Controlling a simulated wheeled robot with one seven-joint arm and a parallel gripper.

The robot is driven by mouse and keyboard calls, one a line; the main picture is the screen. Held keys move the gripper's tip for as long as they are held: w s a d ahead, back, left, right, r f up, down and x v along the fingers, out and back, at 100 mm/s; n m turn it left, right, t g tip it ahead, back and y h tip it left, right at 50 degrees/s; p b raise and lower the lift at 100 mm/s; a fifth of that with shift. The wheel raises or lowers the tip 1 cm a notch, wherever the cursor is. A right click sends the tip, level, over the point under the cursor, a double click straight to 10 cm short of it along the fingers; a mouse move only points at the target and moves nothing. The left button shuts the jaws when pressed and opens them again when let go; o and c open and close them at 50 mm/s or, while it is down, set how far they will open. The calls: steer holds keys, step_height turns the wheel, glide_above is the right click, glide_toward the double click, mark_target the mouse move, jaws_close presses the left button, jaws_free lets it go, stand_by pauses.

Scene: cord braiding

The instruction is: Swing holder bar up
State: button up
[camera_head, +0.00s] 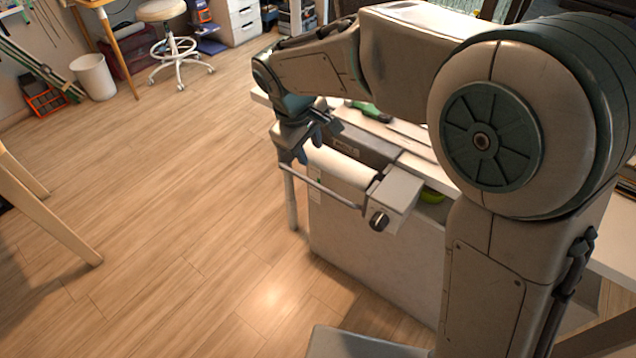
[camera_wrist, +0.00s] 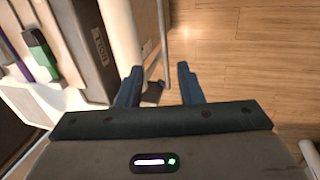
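The holder bar (camera_head: 333,189) is a thin metal rod that runs along the front of a white roller (camera_head: 342,166) on the bench-edge device. In the wrist view the bar (camera_wrist: 163,40) runs up and down beside the white roller (camera_wrist: 122,35). My gripper (camera_wrist: 158,72) is open, with its two blue fingers apart and a dark piece at the bar's end between them. In the head view my gripper (camera_head: 292,155) is at the device's left end. Whether a finger touches the bar cannot be told.
The device stands on a white bench (camera_head: 410,150) with a green-handled tool (camera_wrist: 40,50) behind it. A white bin (camera_head: 94,77) and a stool (camera_head: 162,12) stand far off at the upper left. The wooden floor (camera_head: 180,190) in front of the bench is clear.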

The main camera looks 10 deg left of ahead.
steer(key=b, duration=0.2)
glide_toward(318, 185)
steer(key=x, duration=0.7)
steer(key=shift+w+f, duration=0.2)
steer(key=shift+f, duration=0.15)
